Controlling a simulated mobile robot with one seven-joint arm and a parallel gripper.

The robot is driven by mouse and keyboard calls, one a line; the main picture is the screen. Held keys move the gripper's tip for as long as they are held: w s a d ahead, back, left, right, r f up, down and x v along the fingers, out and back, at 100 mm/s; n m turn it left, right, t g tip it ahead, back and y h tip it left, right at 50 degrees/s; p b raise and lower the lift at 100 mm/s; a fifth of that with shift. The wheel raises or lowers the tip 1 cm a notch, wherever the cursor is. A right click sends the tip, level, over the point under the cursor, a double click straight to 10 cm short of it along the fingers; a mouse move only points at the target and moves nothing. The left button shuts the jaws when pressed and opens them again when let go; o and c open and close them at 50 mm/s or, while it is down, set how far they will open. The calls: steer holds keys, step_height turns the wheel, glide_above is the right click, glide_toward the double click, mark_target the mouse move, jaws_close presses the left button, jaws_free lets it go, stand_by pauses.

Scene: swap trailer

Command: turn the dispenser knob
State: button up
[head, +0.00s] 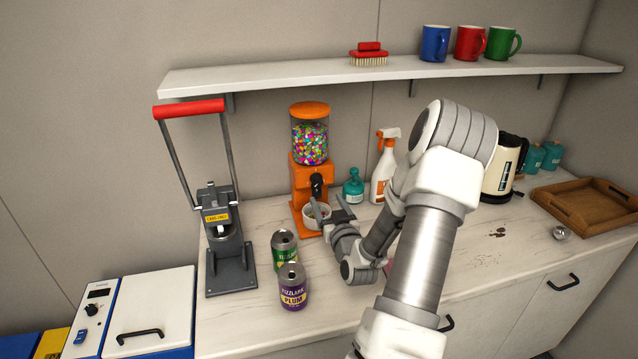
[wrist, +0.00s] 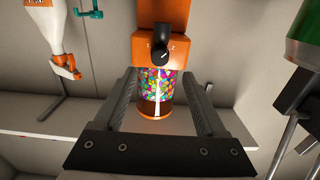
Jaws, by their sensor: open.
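The orange candy dispenser (head: 312,172) stands on the counter, its clear jar (head: 310,143) full of coloured candies. Its black knob (head: 318,186) sticks out from the front of the orange body. A white bowl (head: 311,216) stands at its base, partly hidden by my gripper. My gripper (head: 332,208) is open and empty, in front of the dispenser and a little below the knob. In the wrist view, which looks upside down, the knob (wrist: 160,53) shows just beyond the open fingertips (wrist: 164,76), roughly midway between them. I see no contact with it.
Green (head: 285,249) and purple (head: 292,288) cans stand front left of my gripper. A grey press (head: 229,262) with a red handle is further left. A teal bottle (head: 353,187) and spray bottle (head: 383,170) stand right of the dispenser. A shelf (head: 390,70) runs above.

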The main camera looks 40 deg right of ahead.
mark_target(318, 184)
steer(key=p+x, duration=0.1)
steer(key=x, duration=0.7)
steer(key=shift+w+d, duration=0.2)
steer(key=shift+w, duration=0.15)
steer(key=shift+f, duration=0.1)
jaws_close()
